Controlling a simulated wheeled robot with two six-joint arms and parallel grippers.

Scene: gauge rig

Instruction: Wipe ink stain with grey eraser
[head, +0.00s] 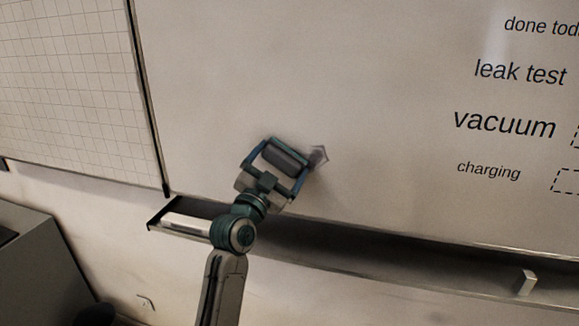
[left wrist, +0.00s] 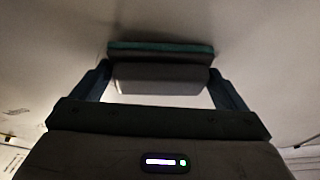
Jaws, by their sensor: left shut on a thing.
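My left gripper (head: 286,154) is shut on the grey eraser (head: 284,158), which sits between its two fingers in front of the whiteboard (head: 370,60). In the left wrist view the eraser (left wrist: 160,78) shows as a dark grey block with a teal strip, spanning the fingers and close to the board. I cannot tell for sure whether it touches the board. The ink stain (head: 319,156) is a faint purple-grey patch just right of the eraser in the head view; part of it may be hidden behind the gripper. My right gripper is not in view.
A tray ledge (head: 400,254) runs below the board, with a small pale block (head: 526,283) on it at the right. Printed words (head: 505,123) and dashed boxes are on the board's right side. A gridded panel (head: 65,80) is at left, above a grey cabinet (head: 40,265).

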